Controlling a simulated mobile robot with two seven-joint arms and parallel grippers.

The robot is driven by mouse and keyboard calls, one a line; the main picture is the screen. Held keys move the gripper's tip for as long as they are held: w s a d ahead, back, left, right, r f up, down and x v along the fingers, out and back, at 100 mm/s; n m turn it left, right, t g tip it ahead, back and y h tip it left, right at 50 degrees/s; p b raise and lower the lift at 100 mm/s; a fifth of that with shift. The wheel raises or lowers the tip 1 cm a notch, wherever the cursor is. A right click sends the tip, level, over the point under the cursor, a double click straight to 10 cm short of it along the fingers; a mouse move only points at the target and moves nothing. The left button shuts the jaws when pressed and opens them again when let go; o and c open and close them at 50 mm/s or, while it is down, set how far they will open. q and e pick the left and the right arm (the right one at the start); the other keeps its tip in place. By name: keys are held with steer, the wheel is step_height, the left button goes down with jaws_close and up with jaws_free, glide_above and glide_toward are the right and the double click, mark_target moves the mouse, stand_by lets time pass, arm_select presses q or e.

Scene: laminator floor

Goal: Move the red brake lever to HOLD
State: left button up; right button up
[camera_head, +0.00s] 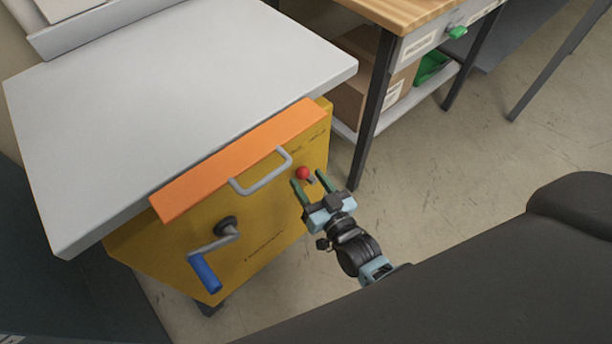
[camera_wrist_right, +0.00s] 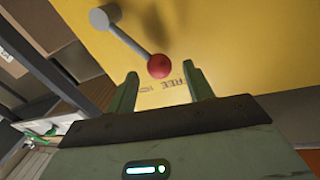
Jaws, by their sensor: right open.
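The brake lever's red ball knob (camera_head: 303,173) shows at the upper right of the yellow machine front (camera_head: 215,215). In the right wrist view the red knob (camera_wrist_right: 160,66) sits at the end of a grey rod that runs to a round grey pivot (camera_wrist_right: 100,18). The word FREE is printed on the yellow panel beside the knob. My right gripper (camera_head: 311,181) is open, with its green fingers either side of the knob. In the wrist view the knob appears between and just beyond the fingertips (camera_wrist_right: 163,82); I cannot tell whether they touch. My left gripper is not seen.
An orange guard with a grey handle (camera_head: 262,172) spans the machine's top edge. A crank with a blue grip (camera_head: 205,272) sticks out at lower left. A wooden-topped bench (camera_head: 405,12) with cardboard boxes stands behind right. Open floor (camera_head: 460,160) lies to the right.

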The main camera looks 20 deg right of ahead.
steer(key=shift+w+a, duration=0.1)
steer(key=shift+w, duration=0.95)
jaws_close()
